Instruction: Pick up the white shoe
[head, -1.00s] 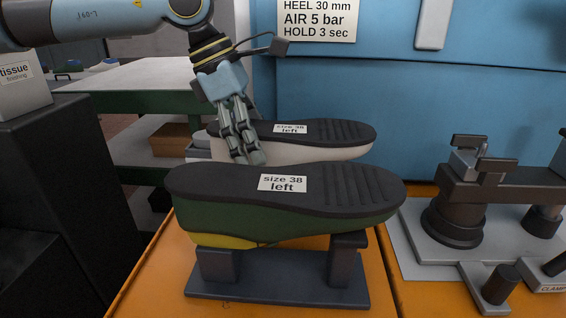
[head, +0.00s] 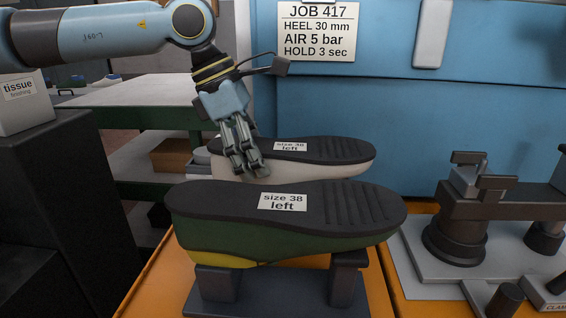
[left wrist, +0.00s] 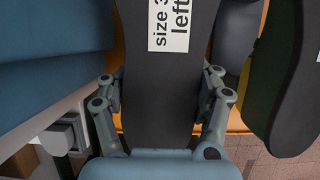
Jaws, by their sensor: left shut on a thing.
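The white shoe (head: 312,165) lies sole up behind the green shoe in the head view, with a black sole and a "size 38 left" label. My left gripper (head: 250,168) comes down on its left part and is shut on it. In the left wrist view my left gripper's fingers (left wrist: 160,105) lie on both sides of the black sole (left wrist: 158,75). The white upper is mostly hidden there by the sole. My right gripper is not in view.
A green shoe (head: 200,220), also sole up, sits on a dark stand (head: 270,298) in front. A metal clamp fixture (head: 465,215) stands at the right. A blue wall (head: 440,120) is behind. A tissue box (head: 22,98) is at the far left.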

